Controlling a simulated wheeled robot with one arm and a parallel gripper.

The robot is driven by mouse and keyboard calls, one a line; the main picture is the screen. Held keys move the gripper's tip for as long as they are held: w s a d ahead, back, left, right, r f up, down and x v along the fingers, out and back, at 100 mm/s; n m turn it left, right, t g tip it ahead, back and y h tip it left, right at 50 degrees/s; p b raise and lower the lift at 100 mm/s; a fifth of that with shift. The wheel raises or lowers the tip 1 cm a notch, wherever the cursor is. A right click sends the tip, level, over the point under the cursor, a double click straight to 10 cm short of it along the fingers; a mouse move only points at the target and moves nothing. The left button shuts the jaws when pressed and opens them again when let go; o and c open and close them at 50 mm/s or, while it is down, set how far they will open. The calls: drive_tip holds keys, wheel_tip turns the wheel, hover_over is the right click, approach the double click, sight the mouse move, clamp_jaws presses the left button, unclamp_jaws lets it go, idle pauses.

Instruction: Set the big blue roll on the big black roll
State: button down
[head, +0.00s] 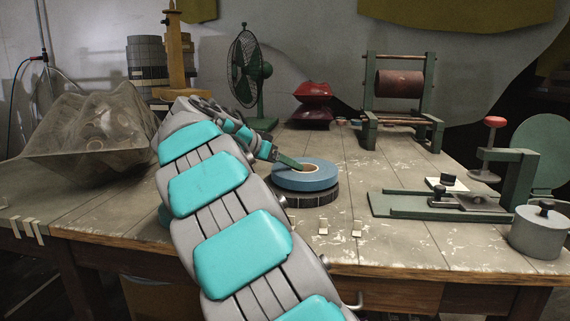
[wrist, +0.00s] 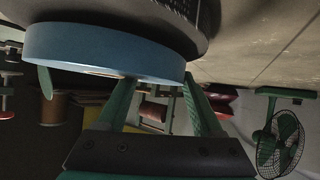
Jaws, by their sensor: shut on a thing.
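The big blue roll (head: 305,176), a wide flat ring with a pale core, lies flat directly above the big black roll (head: 313,198) on the table. It looks slightly left of the black roll's centre, and I cannot tell whether the two fully touch. The fingertips are partly hidden.
A green press-like device (head: 440,203) and a grey lidded pot (head: 540,230) stand on the right. Behind are a red-roller stand (head: 400,85), red holders (head: 312,105) and a green fan (head: 247,70).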

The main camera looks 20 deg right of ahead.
drive_tip(key=shift+f+b, duration=0.4)
unclamp_jaws()
drive_tip(key=shift+r, duration=0.15)
drive_tip(key=shift+r+p, duration=0.65)
drive_tip(key=shift+p, duration=0.25)
drive_tip(key=v, duration=1.2)
drive_tip(key=shift+f+b, duration=0.2)
drive_tip(key=shift+b, duration=0.1)
